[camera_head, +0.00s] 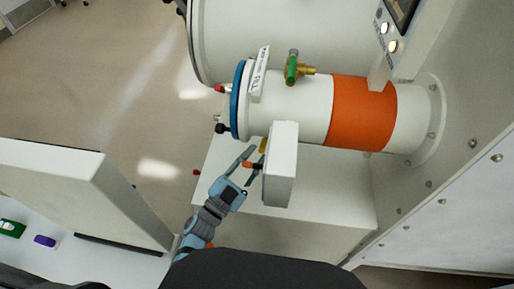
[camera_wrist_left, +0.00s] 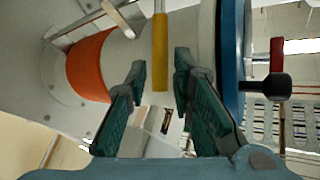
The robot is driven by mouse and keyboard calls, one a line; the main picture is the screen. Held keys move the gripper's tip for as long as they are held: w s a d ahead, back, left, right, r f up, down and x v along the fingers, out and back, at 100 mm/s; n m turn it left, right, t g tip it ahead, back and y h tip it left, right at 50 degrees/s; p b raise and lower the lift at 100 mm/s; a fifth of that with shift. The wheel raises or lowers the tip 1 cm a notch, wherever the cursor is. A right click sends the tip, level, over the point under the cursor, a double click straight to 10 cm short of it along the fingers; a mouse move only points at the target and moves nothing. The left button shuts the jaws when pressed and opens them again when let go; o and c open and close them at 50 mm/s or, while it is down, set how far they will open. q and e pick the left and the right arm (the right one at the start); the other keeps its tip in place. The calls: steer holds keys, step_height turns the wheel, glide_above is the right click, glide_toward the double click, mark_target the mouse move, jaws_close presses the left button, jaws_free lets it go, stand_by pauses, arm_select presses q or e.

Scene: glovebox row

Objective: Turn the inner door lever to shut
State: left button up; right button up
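A yellow lever (camera_wrist_left: 160,50) hangs between the fingers of my left gripper (camera_wrist_left: 160,72) in the left wrist view, with a gap on each side. In the head view only a bit of the yellow lever (camera_head: 263,145) shows, beside a white box (camera_head: 281,165) below the cylinder. My left gripper (camera_head: 253,161) is open there, its fingers pointing up toward the lever. I see no label that says it is the inner door lever. My right gripper is not in view.
The white cylinder (camera_head: 303,98) has an orange band (camera_head: 362,112), a blue door ring (camera_head: 237,100) and a green-handled valve (camera_head: 291,67). A black knob (camera_wrist_left: 265,87) and a red handle (camera_wrist_left: 277,52) stand out beside the ring. A white panel (camera_head: 90,190) stands left of my arm.

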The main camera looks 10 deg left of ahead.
arm_select(q)
steer(key=shift+x, duration=1)
jaws_close()
steer(key=shift+f, duration=0.15)
